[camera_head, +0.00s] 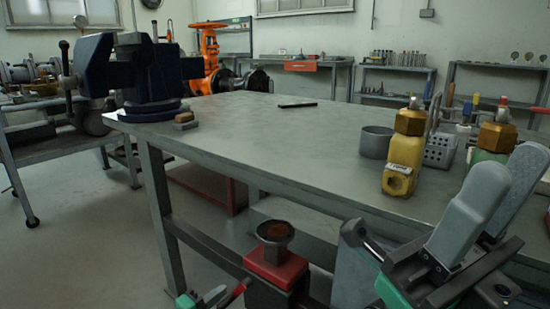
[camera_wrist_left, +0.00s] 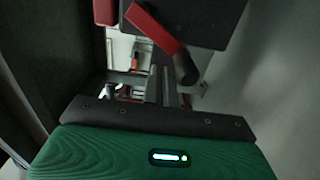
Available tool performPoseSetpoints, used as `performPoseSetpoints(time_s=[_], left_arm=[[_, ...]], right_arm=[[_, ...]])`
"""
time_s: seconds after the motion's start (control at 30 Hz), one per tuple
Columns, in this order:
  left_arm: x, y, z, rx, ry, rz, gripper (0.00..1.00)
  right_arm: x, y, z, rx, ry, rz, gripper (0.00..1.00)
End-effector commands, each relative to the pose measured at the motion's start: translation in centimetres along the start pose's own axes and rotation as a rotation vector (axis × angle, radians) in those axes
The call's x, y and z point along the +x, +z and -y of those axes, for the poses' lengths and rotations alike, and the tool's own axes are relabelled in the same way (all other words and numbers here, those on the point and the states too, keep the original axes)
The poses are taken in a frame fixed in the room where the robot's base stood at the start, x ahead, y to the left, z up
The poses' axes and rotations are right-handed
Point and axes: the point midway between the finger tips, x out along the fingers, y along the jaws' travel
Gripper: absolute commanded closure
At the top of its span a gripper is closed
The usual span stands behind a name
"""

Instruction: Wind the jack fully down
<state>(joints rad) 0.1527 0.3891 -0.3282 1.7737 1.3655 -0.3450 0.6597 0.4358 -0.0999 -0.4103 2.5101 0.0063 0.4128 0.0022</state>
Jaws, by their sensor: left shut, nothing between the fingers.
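The jack (camera_head: 273,268) is a red block on a dark body below the front of the bench. Its round dark saucer (camera_head: 276,232) has a rusty-brown top and stands below the tabletop. A red bar (camera_head: 238,291) projects to the lower left of the jack. A red bar with a dark round end (camera_wrist_left: 155,28) fills the upper middle of the left wrist view. My left gripper (camera_head: 203,296) is shut and empty, low beside the red bar; whether it touches the bar is unclear. My right gripper (camera_head: 480,210) is large at the lower right, its grey fingers pointing up; its opening is unclear.
The grey bench (camera_head: 250,140) spans the middle, with a blue vise (camera_head: 150,75) at its left corner. Yellow-and-brass (camera_head: 404,155) and green-and-brass (camera_head: 492,145) pieces, a grey cup (camera_head: 376,142) and a perforated holder (camera_head: 440,150) stand at right. Floor at lower left is clear.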

Motion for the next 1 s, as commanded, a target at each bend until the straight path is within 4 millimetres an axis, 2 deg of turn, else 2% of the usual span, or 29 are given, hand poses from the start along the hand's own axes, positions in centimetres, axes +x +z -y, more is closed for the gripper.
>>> performPoseSetpoints(time_s=[0.17, 1.0], left_arm=[[-0.7, 0.0, 0.0, 0.0, 0.0, -0.001, 1.0], [-7.4, 0.0, 0.1, 0.0, 0.0, -0.001, 1.0]], right_arm=[[-0.1, 0.0, 0.0, 0.0, 0.0, 0.0, 0.64], [-1.6, -0.3, 0.1, -0.001, 0.0, 0.001, 0.64]])
